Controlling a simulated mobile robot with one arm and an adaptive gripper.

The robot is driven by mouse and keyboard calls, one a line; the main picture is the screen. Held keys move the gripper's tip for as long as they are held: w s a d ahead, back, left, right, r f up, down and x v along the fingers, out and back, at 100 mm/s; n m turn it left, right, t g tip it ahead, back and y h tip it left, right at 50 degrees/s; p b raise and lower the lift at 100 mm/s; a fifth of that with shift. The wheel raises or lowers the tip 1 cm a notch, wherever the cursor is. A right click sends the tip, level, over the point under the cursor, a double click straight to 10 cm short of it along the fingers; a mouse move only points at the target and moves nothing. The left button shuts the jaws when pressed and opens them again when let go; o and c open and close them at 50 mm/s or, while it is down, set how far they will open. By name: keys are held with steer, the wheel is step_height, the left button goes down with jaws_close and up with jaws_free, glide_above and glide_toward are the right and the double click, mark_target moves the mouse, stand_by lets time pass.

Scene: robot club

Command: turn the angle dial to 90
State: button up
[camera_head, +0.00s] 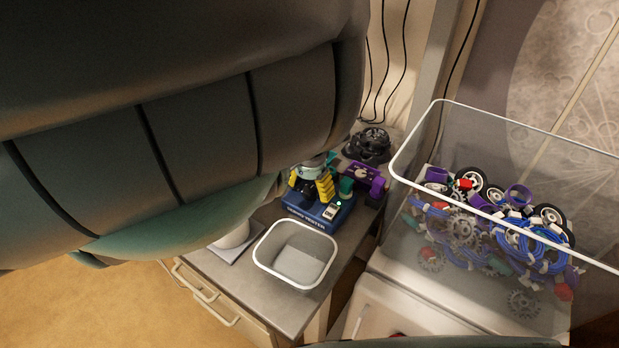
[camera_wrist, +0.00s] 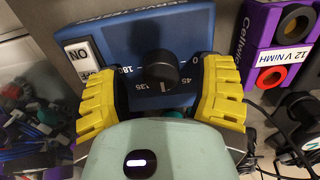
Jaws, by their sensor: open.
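The blue servo tester (camera_head: 293,209) sits on the grey cabinet top in the head view, and its face (camera_wrist: 140,32) fills the middle of the wrist view. Its round black angle dial (camera_wrist: 160,70) has printed numbers 180, 135, 45 and 0 around it. A short pale mark shows at the dial's lower edge; I cannot tell whether it is the pointer or a scale tick. My gripper (camera_wrist: 163,78) is open, with one yellow finger on each side of the dial and gaps between. In the head view my gripper (camera_head: 312,186) hides the dial.
A white ON/OFF switch (camera_wrist: 80,58) is left of the dial. A purple 12 V NiMH battery (camera_wrist: 262,42) stands close on the right. In the head view, a white-rimmed bin (camera_head: 262,266) stands in front, and a large clear bin (camera_head: 480,110) of parts is at right.

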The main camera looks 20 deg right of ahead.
mark_target(309, 189)
step_height(309, 189, up, 6)
steer(key=shift+w+a, duration=0.1)
steer(key=shift+w, duration=0.05)
steer(key=shift+r, duration=0.4)
stand_by(0.3)
